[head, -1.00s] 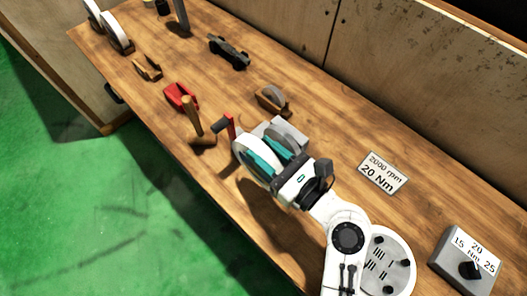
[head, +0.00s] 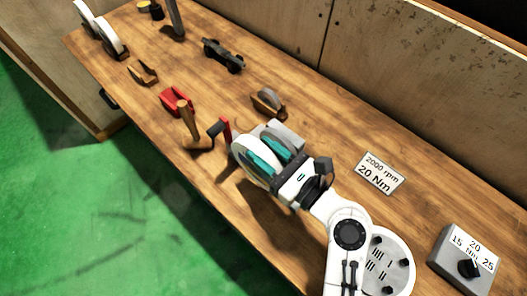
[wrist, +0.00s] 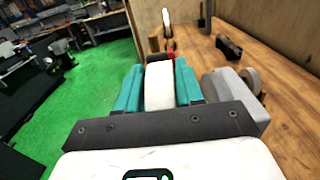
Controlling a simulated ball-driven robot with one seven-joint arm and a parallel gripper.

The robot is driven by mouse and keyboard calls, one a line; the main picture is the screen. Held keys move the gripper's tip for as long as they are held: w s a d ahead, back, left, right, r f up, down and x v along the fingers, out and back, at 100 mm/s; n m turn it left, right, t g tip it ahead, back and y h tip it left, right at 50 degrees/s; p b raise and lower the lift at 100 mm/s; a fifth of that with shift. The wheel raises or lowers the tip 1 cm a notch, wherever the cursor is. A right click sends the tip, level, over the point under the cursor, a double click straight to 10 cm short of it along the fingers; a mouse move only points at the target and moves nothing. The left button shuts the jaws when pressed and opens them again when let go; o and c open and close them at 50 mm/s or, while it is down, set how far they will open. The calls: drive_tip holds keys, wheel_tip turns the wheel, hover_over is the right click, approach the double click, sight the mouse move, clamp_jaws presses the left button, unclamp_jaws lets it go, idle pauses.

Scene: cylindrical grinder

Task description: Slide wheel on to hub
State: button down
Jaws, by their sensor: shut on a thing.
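My gripper (head: 262,155) has teal fingers shut on a white grinding wheel (head: 241,160), above the bench's front half. In the wrist view the wheel (wrist: 159,84) shows edge-on as a broad white band between both fingers. A grey machine block (head: 289,133) stands just behind the wheel; in the wrist view this block (wrist: 236,98) is right of the fingers. The hub is hidden by the wheel and gripper. I cannot tell whether the wheel is around it or only beside it.
A wooden-handled tool (head: 189,125), a red holder (head: 176,101) and a wooden stand with a disc (head: 268,102) lie beyond the gripper. More white wheels (head: 109,40) stand at the far left. A 20 Nm sign (head: 379,173) and dial box (head: 465,258) are to the right.

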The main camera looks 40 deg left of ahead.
sight(280, 142)
drive_tip(key=shift+w+d+r, duration=0.1)
drive_tip(key=shift+w, duration=1.05)
drive_tip(key=shift+w+d+r, duration=0.1)
drive_tip(key=shift+w, duration=1)
idle(0.8)
drive_tip(key=c, duration=0.6)
unclamp_jaws()
drive_tip(key=shift+f, duration=0.1)
drive_tip(key=shift+c, duration=0.2)
drive_tip(key=shift+s+d+f, duration=0.1)
drive_tip(key=shift+f, duration=0.15)
drive_tip(key=d+b, duration=0.2)
drive_tip(key=d, duration=0.8)
drive_tip(key=shift+s+d+r+b, duration=0.15)
drive_tip(key=shift+s+d+b, duration=0.15)
drive_tip(key=shift+s+b, duration=0.1)
